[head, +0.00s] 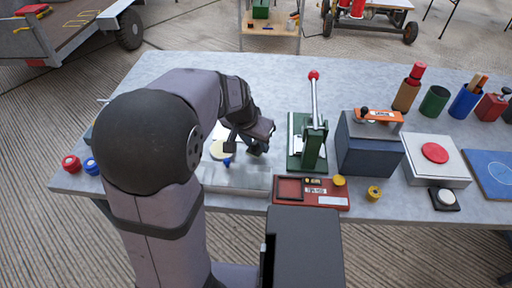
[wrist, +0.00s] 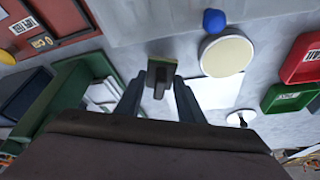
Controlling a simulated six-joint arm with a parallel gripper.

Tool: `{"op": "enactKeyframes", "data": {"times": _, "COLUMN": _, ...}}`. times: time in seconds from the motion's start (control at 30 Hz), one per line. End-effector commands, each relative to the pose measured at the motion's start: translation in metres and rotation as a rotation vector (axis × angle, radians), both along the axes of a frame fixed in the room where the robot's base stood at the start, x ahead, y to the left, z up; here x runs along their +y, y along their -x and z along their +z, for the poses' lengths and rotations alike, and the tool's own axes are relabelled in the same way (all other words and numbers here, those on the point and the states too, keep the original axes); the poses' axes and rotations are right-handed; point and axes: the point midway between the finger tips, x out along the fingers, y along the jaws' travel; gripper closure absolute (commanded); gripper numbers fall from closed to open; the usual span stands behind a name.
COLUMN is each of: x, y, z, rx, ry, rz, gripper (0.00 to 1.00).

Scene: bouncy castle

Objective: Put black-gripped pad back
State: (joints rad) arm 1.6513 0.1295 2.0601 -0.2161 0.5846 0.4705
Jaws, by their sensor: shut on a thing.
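My gripper (head: 258,148) is over the table left of the green lever press; its tips are partly hidden by the arm in the head view. In the wrist view my gripper (wrist: 160,92) is shut on a small pad (wrist: 161,62) with a dark grip and a yellow-green edge, which I take as the black-gripped pad. It appears held above the grey table top; the exact height is hard to tell. A red tray (head: 278,203) with a dark recess, labels and a yellow round piece on it lies right of the gripper, near the front edge. It also shows in the wrist view (wrist: 75,37).
The green press (head: 312,150) with its upright red-knobbed lever stands just right of my gripper. A cream disc (wrist: 227,56) and a blue knob (wrist: 213,20) are close by. A dark blue box (head: 368,155) stands further right.

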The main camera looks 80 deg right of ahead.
Motion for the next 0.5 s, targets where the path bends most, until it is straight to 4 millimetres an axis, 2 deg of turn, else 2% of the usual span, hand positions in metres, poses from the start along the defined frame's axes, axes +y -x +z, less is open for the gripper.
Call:
{"op": "enactKeyframes", "data": {"times": 0.03, "x": 0.001, "y": 0.000, "z": -0.008, "rx": 0.000, "ry": -0.004, "rz": -0.001, "gripper": 0.86}}
{"op": "enactKeyframes", "data": {"times": 0.2, "x": 0.000, "y": 0.000, "z": -0.022, "rx": 0.000, "ry": -0.001, "rz": 0.000, "gripper": 0.86}}
{"op": "enactKeyframes", "data": {"times": 0.5, "x": 0.000, "y": 0.000, "z": -0.022, "rx": 0.000, "ry": 0.000, "rz": 0.000, "gripper": 0.86}}
